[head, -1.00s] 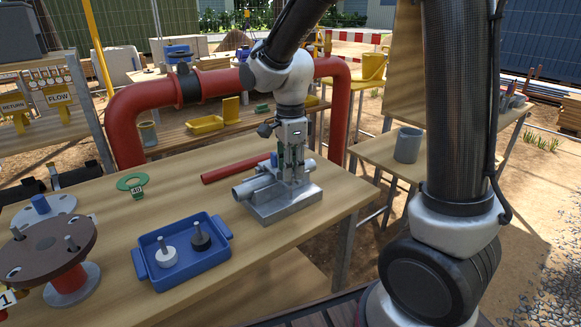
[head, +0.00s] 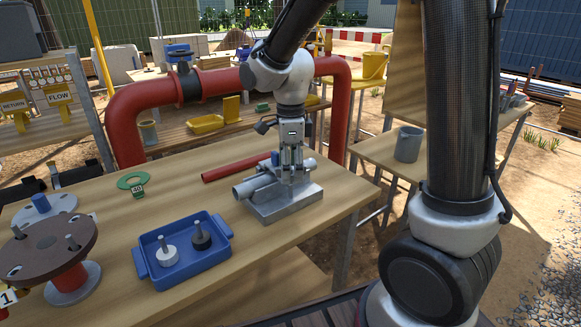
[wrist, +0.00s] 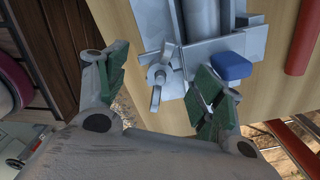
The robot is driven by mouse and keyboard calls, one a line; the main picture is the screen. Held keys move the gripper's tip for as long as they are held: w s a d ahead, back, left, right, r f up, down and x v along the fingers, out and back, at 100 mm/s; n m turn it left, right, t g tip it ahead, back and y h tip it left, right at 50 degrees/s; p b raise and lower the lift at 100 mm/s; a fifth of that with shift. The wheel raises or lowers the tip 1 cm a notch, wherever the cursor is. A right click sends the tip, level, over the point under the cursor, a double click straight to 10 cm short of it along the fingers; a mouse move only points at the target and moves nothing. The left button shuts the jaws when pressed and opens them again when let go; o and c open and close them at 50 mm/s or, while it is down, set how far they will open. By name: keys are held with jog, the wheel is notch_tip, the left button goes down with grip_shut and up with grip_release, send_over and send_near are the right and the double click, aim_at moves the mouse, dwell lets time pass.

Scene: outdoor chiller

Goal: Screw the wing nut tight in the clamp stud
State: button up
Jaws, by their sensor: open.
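The grey metal clamp (head: 290,203) stands on the wooden workbench with a grey pipe (head: 246,188) lying in it. My gripper (head: 292,165) points down over the clamp's right part and hides the stud in the head view. In the wrist view my gripper (wrist: 165,80) is open, with one green-padded finger on each side of the wing nut (wrist: 158,75). The wing nut is grey with two wings, and a gap shows between it and each finger. Its thread and the stud under it are hidden. A blue part (wrist: 233,66) of the clamp lies beside the right finger.
A red pipe (head: 235,168) lies behind the clamp. A blue tray (head: 182,264) with a white and a black knobbed piece stands at the front. A brown flange (head: 48,248) and a green ring (head: 132,181) are at the left. Bare bench lies between tray and clamp.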

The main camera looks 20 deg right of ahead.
jog(key=shift+r, duration=0.1)
notch_tip(320, 180, up, 12)
dwell(0.7)
notch_tip(320, 180, up, 12)
jog(key=s+d+f+n+t, duration=0.2)
jog(key=s+d+f+n, duration=0.3)
jog(key=s+d+n, duration=0.2)
jog(key=s+d+f+n+t, duration=0.2)
jog(key=s+d+f+n, duration=0.4)
jog(key=s+n, duration=0.6)
jog(key=shift+d+f+n, duration=0.25)
jog(key=shift+d+n, duration=0.65)
